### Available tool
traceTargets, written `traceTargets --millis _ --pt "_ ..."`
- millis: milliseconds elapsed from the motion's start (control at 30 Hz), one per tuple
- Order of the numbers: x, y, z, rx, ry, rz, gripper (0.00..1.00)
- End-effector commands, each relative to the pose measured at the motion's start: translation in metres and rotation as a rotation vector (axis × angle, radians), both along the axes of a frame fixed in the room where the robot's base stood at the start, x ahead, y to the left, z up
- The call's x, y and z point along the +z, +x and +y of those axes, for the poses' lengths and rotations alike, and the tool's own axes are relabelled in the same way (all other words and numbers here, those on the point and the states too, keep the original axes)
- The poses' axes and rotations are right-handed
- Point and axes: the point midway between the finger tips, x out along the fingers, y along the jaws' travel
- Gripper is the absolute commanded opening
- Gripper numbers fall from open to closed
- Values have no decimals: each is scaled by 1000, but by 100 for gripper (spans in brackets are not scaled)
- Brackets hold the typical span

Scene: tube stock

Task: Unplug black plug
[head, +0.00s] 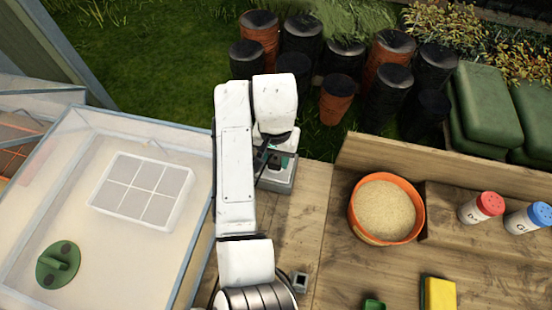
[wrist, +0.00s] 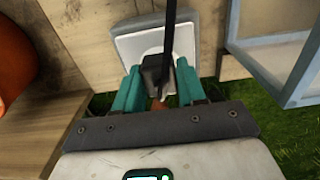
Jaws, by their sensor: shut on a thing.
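The black plug (wrist: 153,75) sits between the teal fingers of my gripper (wrist: 159,80) in the wrist view. The fingers are shut on its two sides. A black cable (wrist: 170,30) runs from it toward the top of the picture. Behind it is a grey socket box (wrist: 128,43) with a pale face. I cannot tell whether the plug is still seated in it. In the head view the box (head: 284,184) stands on the wooden bench, and my gripper (head: 275,160) is over it, mostly hidden under my white arm. The plug is hard to make out there.
A clear-walled propagator box (head: 75,200) with a white grid tray (head: 143,190) stands left of my arm. An orange bowl of sand (head: 386,208) and two shakers (head: 481,207) are to the right. A small dark square object (head: 300,281) lies near my arm's base.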

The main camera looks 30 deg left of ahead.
Motion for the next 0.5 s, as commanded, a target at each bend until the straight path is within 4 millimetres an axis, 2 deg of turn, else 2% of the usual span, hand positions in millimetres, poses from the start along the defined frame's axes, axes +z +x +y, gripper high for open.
traceTargets --millis 500 --pt "18 0 0 -1 0 0 0"
